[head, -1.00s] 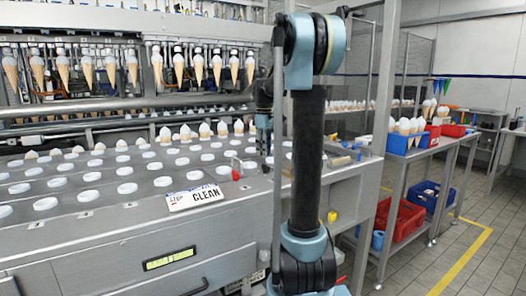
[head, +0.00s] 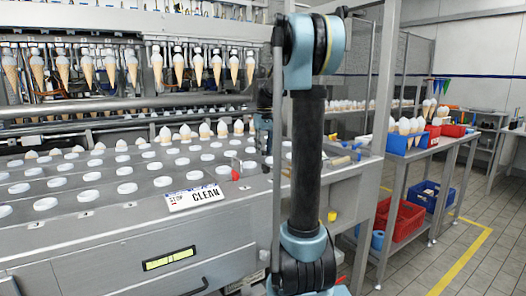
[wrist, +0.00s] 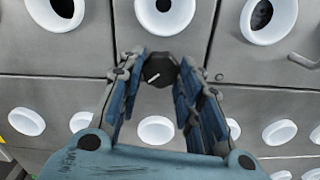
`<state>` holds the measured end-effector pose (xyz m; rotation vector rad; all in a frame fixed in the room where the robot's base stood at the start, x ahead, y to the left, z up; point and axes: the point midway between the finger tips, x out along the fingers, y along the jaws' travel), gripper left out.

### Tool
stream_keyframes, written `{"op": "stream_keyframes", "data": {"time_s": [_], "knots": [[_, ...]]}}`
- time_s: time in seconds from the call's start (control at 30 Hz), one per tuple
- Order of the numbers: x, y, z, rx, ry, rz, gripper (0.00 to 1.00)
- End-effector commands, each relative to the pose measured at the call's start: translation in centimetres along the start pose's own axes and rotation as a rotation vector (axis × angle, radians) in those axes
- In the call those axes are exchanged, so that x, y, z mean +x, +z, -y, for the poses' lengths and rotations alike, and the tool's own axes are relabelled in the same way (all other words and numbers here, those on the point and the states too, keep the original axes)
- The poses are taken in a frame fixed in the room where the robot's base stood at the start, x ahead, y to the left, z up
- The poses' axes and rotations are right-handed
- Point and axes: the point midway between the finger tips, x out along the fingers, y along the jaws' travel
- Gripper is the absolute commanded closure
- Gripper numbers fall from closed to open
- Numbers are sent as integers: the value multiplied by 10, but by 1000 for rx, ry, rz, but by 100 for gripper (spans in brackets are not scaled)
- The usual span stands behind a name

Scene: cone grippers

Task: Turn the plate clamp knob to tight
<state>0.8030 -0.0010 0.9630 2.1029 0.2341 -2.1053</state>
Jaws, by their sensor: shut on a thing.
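The plate clamp knob (wrist: 158,71) is a dark, faceted knob with a short white line on its face. In the wrist view the line slants, its right end higher than its left. My gripper (wrist: 161,67) is shut on the knob, with one blue-grey finger on each side. The knob sits on the grey metal plate surface (wrist: 235,72). In the head view the knob cannot be made out, and my arm hides much of that area.
White-rimmed round holes (wrist: 165,15) surround the knob, and a small metal handle (wrist: 303,61) lies to the right. In the head view a CLEAN sign (head: 196,197) and a red-tipped lever (head: 236,175) are on the machine top. Cones hang behind.

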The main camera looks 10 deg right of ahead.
Motion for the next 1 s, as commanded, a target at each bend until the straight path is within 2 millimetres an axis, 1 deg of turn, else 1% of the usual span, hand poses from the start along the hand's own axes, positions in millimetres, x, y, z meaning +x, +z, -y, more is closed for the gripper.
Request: {"op": "stream_keyframes", "data": {"time_s": [0.2, 0.5, 0.8, 1.0], "knots": [[0, -1, -2, 206, 2, -2, 91], [0, -1, -2, 469, 1, -3, 91], [0, -1, -2, 647, 0, -3, 91], [0, -1, -2, 707, 0, -3, 91]]}}
